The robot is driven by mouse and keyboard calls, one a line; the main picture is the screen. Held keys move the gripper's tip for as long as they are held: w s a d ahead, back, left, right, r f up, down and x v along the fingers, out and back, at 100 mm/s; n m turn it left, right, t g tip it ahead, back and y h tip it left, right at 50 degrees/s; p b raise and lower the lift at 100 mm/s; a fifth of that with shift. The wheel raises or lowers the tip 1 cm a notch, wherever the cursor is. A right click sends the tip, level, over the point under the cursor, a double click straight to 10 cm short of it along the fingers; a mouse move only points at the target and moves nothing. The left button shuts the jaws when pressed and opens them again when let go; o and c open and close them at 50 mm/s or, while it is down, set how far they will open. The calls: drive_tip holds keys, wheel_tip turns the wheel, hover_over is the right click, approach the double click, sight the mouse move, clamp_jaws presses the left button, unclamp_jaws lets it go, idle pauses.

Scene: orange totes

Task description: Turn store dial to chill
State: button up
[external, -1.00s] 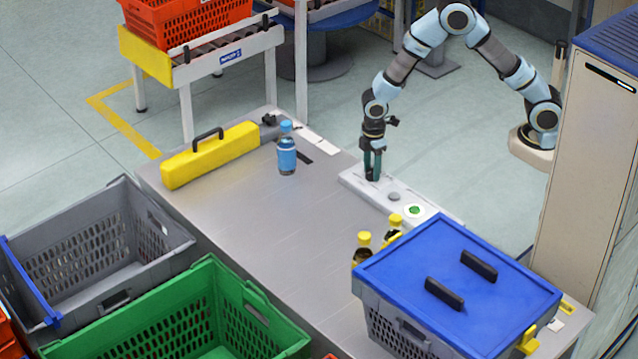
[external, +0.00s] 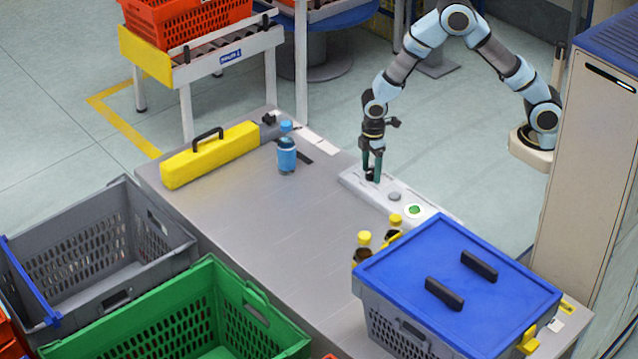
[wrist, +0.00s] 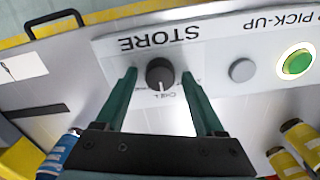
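The dark round store dial (wrist: 160,73) sits on a light panel (wrist: 225,55) under the upside-down word STORE in the wrist view. Its white pointer mark faces the bottom of the picture, towards the small CHILL label (wrist: 174,98). My gripper (wrist: 160,84) is open, with one green finger on each side of the dial. Gaps show between the fingers and the dial, and it is not held. In the external view my gripper (external: 372,170) points down over the far end of the panel (external: 432,210), largely covering the dial.
A grey button (wrist: 242,70) and a green button (wrist: 297,62) are along the panel. Yellow-capped bottles (external: 363,240) and a blue-lidded tote (external: 400,285) stand nearer. A blue bottle (external: 287,158) and yellow case (external: 212,155) are left. The table's middle is clear.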

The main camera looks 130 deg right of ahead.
sight(370, 171)
drive_tip(key=shift+o, duration=0.2)
wheel_tip(370, 171, up, 11)
drive_tip(key=b, duration=0.2)
idle(0.4)
drive_tip(key=shift+f, duration=0.1)
